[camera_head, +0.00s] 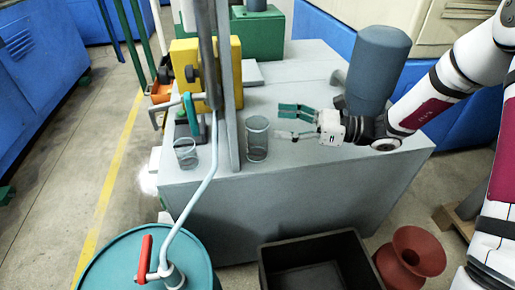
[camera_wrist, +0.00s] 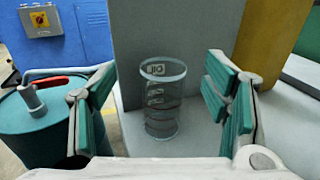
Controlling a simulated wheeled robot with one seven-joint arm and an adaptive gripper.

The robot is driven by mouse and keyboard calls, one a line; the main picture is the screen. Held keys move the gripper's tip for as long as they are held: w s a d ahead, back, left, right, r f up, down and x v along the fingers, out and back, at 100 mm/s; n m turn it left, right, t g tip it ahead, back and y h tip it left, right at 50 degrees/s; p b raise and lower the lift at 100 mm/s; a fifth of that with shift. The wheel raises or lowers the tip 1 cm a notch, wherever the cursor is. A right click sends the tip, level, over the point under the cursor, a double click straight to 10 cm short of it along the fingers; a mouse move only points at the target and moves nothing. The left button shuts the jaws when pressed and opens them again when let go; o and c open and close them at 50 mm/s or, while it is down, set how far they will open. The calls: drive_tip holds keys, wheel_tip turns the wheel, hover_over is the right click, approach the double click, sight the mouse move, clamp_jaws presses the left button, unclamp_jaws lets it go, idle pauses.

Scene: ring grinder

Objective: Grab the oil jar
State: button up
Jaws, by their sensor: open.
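The oil jar (camera_head: 257,138) is a clear, upright cylinder standing on the grey machine top, just right of a grey upright plate. In the wrist view the jar (camera_wrist: 163,105) shows a label near its rim and sits ahead, between the two green-padded fingers. My gripper (camera_head: 281,121) is to the right of the jar in the head view, fingers pointing left towards it. The fingers are spread wide and empty. A gap shows between the fingertips and the jar.
A second clear jar (camera_head: 185,153) stands left of the upright plate (camera_head: 229,110). A blue-grey cylinder (camera_head: 377,68) rises behind my wrist. A teal drum (camera_head: 150,262) with a pump pipe, a black bin (camera_head: 315,255) and a red vessel (camera_head: 410,257) stand in front.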

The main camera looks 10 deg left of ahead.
sight(255, 142)
drive_tip(key=f+b, duration=0.1)
drive_tip(key=f, duration=0.3)
drive_tip(key=f+b, duration=0.2)
drive_tip(key=f, duration=0.2)
drive_tip(key=shift+w+d+f, duration=0.1)
drive_tip(key=shift+w+f, duration=0.1)
drive_tip(key=shift+f, duration=0.05)
drive_tip(key=shift+w+a+b, duration=0.2)
drive_tip(key=shift+a+b, duration=0.35)
drive_tip(key=shift+a, duration=1.35)
drive_tip(key=shift+w+a+b, duration=0.2)
drive_tip(key=shift+a+b, duration=0.35)
drive_tip(key=shift+a, duration=1.3)
drive_tip(key=shift+r, duration=0.1)
drive_tip(key=shift+c, duration=0.6)
drive_tip(key=c, duration=1.2)
